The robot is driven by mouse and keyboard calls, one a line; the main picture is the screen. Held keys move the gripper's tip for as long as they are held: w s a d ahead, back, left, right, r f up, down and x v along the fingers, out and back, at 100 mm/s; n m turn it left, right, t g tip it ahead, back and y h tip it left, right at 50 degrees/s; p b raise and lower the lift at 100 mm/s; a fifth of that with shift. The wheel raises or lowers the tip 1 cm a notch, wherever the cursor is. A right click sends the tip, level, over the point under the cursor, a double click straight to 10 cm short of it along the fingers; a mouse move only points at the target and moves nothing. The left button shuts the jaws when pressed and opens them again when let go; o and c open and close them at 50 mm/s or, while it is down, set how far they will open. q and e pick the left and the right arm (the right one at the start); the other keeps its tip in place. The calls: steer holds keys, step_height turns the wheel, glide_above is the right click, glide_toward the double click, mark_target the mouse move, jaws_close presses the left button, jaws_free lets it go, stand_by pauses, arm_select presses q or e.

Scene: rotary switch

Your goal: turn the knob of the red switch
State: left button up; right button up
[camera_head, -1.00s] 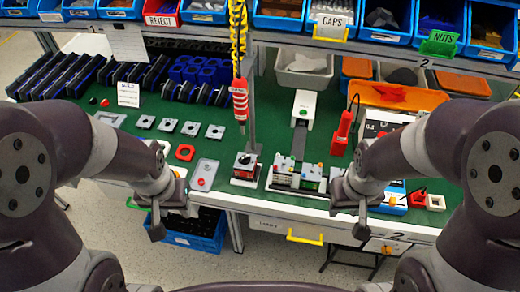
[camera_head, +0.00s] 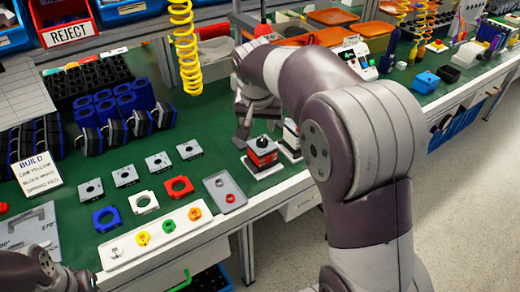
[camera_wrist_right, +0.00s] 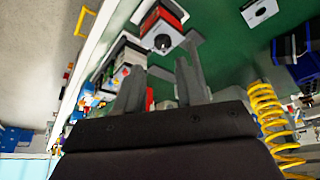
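The red switch (camera_head: 262,152) is a red and dark box with a black knob on top, on a white base plate near the front edge of the green bench. It also shows at the top of the right wrist view (camera_wrist_right: 166,22), knob (camera_wrist_right: 162,42) toward me. My right gripper (camera_head: 243,130) is just left of and behind the switch in the head view. In the wrist view its two fingers (camera_wrist_right: 160,80) stand apart with nothing held; the knob is beyond their tips. Only part of my left arm shows at the bottom left; its gripper is out of view.
A grey tray (camera_head: 224,192) lies left of the switch. A white panel with coloured buttons (camera_head: 150,241) lies along the front edge. Several grey square plates (camera_head: 157,163) lie behind. A yellow coiled hose (camera_head: 184,45) hangs close by. My right arm hides the bench to the right.

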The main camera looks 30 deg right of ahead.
mark_target(261, 143)
steer(key=b+x, duration=0.1)
steer(key=x, duration=0.8)
steer(key=shift+a, duration=0.1)
steer(key=shift+w+f, duration=0.1)
steer(key=shift+f, duration=0.05)
jaws_close()
